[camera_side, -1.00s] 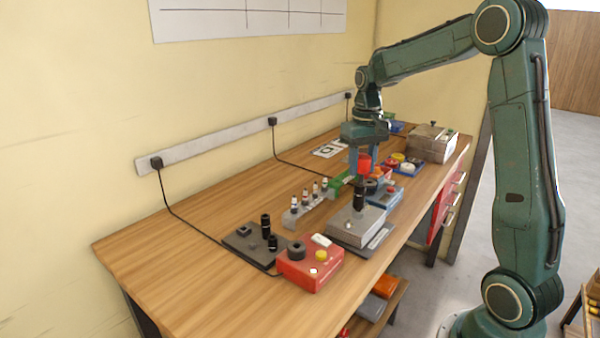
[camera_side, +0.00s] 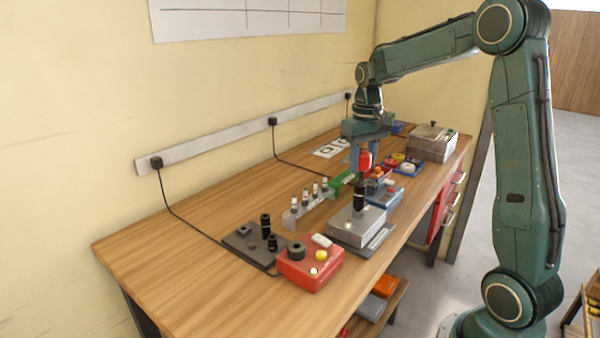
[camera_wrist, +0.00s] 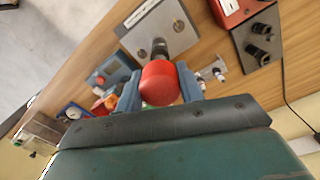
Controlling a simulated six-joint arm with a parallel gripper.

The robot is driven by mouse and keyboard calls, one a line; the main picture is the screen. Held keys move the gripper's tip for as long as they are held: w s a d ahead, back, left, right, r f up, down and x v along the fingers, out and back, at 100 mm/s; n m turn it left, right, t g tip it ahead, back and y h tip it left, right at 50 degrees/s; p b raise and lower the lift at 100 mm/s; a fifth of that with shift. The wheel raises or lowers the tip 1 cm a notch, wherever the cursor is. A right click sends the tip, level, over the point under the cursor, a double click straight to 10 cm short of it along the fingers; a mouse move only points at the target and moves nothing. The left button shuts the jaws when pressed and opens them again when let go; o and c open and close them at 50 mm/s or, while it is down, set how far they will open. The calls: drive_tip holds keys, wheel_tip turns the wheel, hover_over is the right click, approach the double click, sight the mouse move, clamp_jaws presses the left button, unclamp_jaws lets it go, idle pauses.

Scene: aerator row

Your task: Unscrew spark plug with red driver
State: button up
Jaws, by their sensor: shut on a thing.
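My gripper (camera_side: 362,164) is shut on the red driver (camera_side: 365,160), held upright above the grey metal block (camera_side: 345,228). In the wrist view the driver's round red end (camera_wrist: 158,84) sits between my two blue fingers. A black cylindrical part (camera_side: 359,196) stands upright on the block below the driver; its dark top also shows in the wrist view (camera_wrist: 159,47). I cannot tell whether the driver touches it. No spark plug can be made out there; it may be hidden in or under the black part.
A red box (camera_side: 309,276) with a black ring and yellow button stands in front left. Behind it is a dark plate (camera_side: 240,243) with black sockets. A rack with several small plugs (camera_side: 305,206) stands left of the block. The bench's left end is clear.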

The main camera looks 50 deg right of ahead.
sight(363, 151)
drive_tip(key=shift+r, duration=1.85)
